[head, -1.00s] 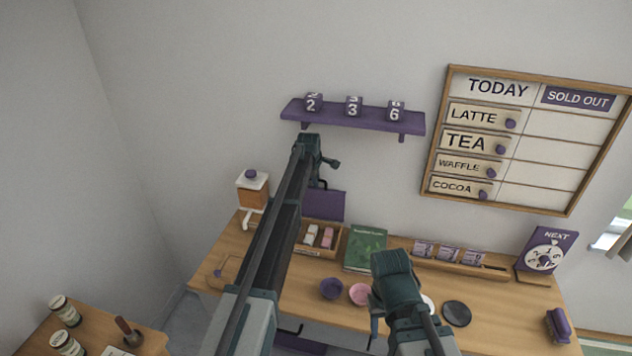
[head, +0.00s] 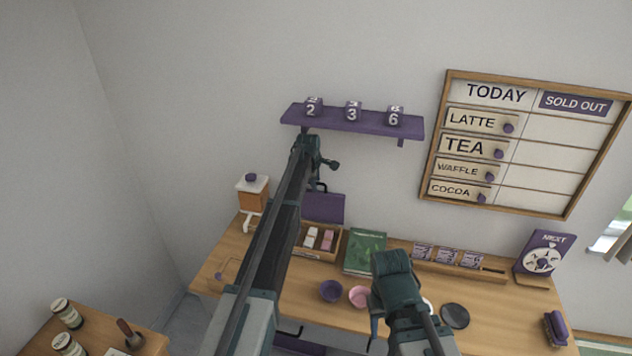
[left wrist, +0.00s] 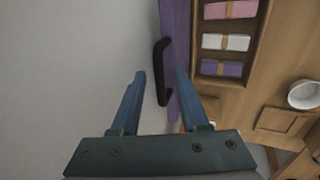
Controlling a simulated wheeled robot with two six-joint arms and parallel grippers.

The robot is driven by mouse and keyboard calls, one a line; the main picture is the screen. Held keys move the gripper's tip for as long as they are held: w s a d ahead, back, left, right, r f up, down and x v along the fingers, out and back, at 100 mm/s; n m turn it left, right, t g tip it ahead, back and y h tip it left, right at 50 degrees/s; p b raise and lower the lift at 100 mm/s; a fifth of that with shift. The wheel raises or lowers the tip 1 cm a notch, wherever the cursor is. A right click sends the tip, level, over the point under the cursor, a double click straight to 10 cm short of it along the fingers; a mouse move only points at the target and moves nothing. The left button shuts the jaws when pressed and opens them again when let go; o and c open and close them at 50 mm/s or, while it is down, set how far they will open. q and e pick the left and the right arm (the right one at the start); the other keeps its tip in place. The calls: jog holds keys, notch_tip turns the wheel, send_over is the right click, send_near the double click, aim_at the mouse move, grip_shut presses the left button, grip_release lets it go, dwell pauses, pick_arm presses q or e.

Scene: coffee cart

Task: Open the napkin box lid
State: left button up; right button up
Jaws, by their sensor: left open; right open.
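The napkin box (head: 318,254) is a wooden box at the back of the counter, holding pink, white and purple bundles; it also shows in the left wrist view (left wrist: 258,45). Its purple lid (head: 323,208) stands raised, roughly upright, behind the box. In the left wrist view the lid (left wrist: 176,40) is seen nearly edge-on, with a black handle (left wrist: 161,72) on its wall-facing side. My left gripper (left wrist: 160,95) is open, its fingers either side of the handle and lid edge; contact cannot be told. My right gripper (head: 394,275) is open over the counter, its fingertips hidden.
A green book (head: 365,252) lies right of the box, with a purple bowl (head: 331,291) and a pink bowl (head: 359,296) in front. A white-lidded dispenser (head: 252,193) stands left. A purple shelf (head: 352,119) hangs on the wall above.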

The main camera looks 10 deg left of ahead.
pick_arm(q)
jog(key=s+r, duration=0.1)
jog(key=s, duration=1.1)
jog(key=shift+s+a+r, duration=0.15)
jog(key=shift+s+a, duration=0.1)
jog(key=shift+s, duration=0.05)
pick_arm(e)
jog(key=shift+r, duration=0.65)
pick_arm(q)
jog(key=s+d+f+m+g+b, duration=0.1)
jog(key=s+d+f+m+b, duration=0.2)
jog(key=s+m, duration=0.4)
jog(key=s+d+f+m+g+y+b, duration=0.1)
jog(key=s+d+f+m+b, duration=0.3)
jog(key=s, duration=1.4)
jog(key=s+d+f+m+g+b, duration=0.3)
jog(key=s+d+f+m, duration=0.3)
jog(key=s+d+m, duration=0.3)
jog(key=s+m+b, duration=0.1)
jog(key=s, duration=0.2)
jog(key=shift+s+d+f+y, duration=0.2)
jog(key=shift+s+f+y, duration=0.05)
jog(key=shift+s+y, duration=0.05)
pick_arm(e)
notch_tip(320, 180, down, 12)
